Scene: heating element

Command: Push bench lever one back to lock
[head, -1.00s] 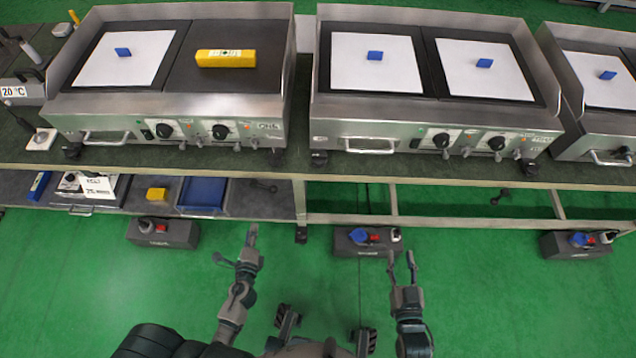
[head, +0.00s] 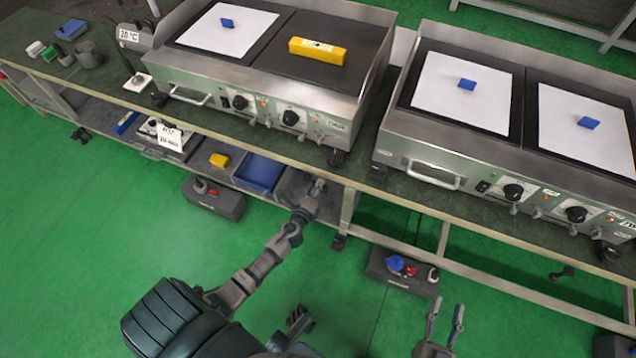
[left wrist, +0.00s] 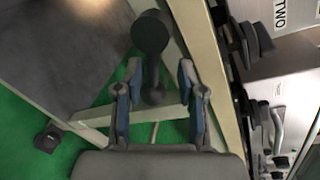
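My left gripper (head: 312,196) reaches to the front edge of the bench, beside the leg right of the blue tray. In the left wrist view its two fingers (left wrist: 160,103) are spread apart. A dark bench lever with a round knob (left wrist: 150,34) shows there, its stem between the fingers; whether they touch is unclear. In the head view this lever is largely hidden by the gripper. Another dark lever (head: 562,273) shows under the bench at the right. My right gripper (head: 445,316) is open and empty over the green floor.
Steel griddles stand on the bench, one with a yellow block (head: 316,51). A blue tray (head: 259,173) lies on the lower shelf. Dark boxes with plugs (head: 403,272) stand on the floor. A bench leg (head: 346,215) is close to my left gripper. A "TWO" label (left wrist: 284,10) shows.

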